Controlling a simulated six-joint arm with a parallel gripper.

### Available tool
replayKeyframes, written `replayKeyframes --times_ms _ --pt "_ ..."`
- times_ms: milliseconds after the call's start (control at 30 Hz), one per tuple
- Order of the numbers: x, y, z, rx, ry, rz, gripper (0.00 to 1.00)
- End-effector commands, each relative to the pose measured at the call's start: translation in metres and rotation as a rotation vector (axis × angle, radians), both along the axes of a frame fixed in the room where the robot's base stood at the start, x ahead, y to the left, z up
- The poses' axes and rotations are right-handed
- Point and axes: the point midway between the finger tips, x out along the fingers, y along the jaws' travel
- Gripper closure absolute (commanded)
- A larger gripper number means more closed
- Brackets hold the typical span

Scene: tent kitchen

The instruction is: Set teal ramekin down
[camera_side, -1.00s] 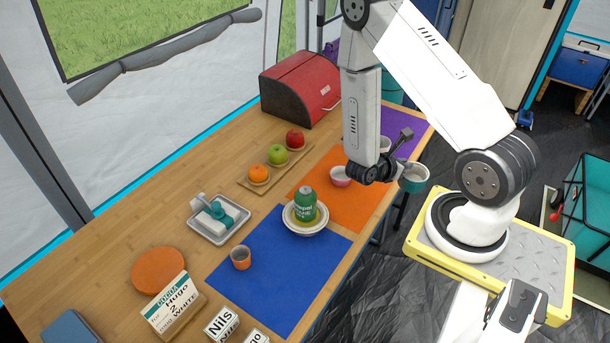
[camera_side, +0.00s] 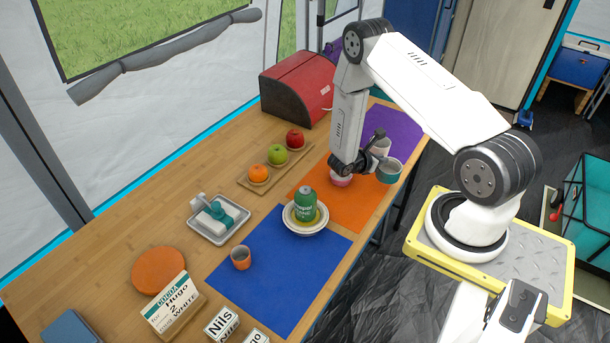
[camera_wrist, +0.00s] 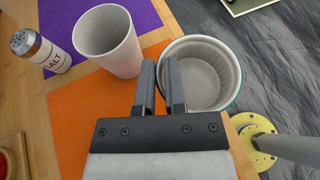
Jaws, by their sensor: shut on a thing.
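The teal ramekin (camera_side: 388,174) is in my gripper (camera_side: 376,161), by the right edge of the table. In the wrist view the ramekin (camera_wrist: 232,75) has a pale ribbed inside, and my gripper (camera_wrist: 159,80) is shut on its near left wall, one finger inside and one outside. It looks upright and overlaps both the orange mat (camera_wrist: 78,115) and the dark floor in that view. I cannot tell whether its base touches anything. The orange mat (camera_side: 362,213) also shows in the side view.
A white cup (camera_wrist: 108,45) stands close left of the ramekin, with a salt shaker (camera_wrist: 42,52) farther left. A pink bowl (camera_side: 341,181) is beside my wrist. A green can (camera_side: 305,205) stands in a pale bowl. The purple mat (camera_side: 405,125) lies behind.

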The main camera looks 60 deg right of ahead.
Motion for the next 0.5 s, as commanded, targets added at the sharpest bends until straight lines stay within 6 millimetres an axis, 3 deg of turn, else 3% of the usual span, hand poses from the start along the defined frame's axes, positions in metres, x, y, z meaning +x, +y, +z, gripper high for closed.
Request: replayKeyframes --times_ms 500 --pt "0.0080 -0.0068 -0.0125 -0.001 0.000 0.000 1.00"
